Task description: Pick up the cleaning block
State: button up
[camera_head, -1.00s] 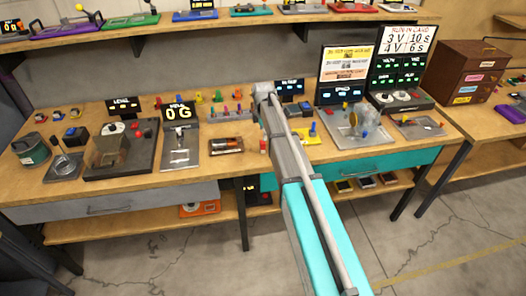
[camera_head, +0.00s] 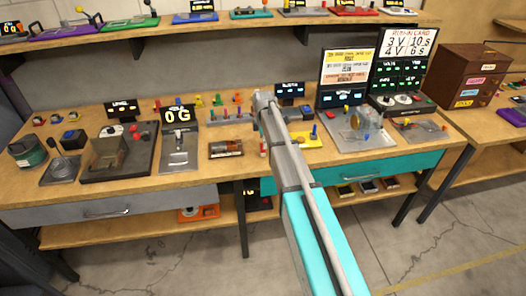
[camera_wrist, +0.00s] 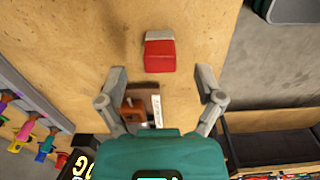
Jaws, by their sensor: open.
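The likely cleaning block (camera_wrist: 159,54), a small red block with a pale grey-white end, lies on the wooden bench top in the wrist view. In the head view a small red and white piece (camera_head: 263,148) beside my arm seems to be the same block. My gripper (camera_wrist: 161,82) is open and empty, its two fingers spread wide. The block appears just beyond the fingertips, roughly centred between them, and is not touched. In the head view my arm hides the gripper's fingers.
A brown tray (camera_wrist: 146,97) with an orange part and white label lies below the gripper. Colourful pegs on a grey rail (camera_wrist: 25,100) stand at the left. The bench edge and an open drawer (camera_wrist: 270,135) are at the right. Bare wood surrounds the block.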

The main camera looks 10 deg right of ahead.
jog(key=shift+a+f+b, duration=0.15)
jog(key=shift+f+b, duration=2.15)
jog(key=shift+f, duration=0.2)
jog(key=c, duration=1.1)
jog(key=shift+r, duration=0.25)
jog(key=shift+c, duration=0.2)
notch_tip(320, 180, up, 3)
jog(key=p, duration=0.3)
jog(key=shift+f, duration=0.1)
jog(key=s+a+r+p, duration=0.2)
jog(key=s+r+p, duration=0.7)
jog(key=s, duration=0.4)
jog(key=shift+s+a+r+p, duration=0.15)
jog(key=shift+s+r+p, duration=0.25)
jog(key=shift+p, duration=0.15)
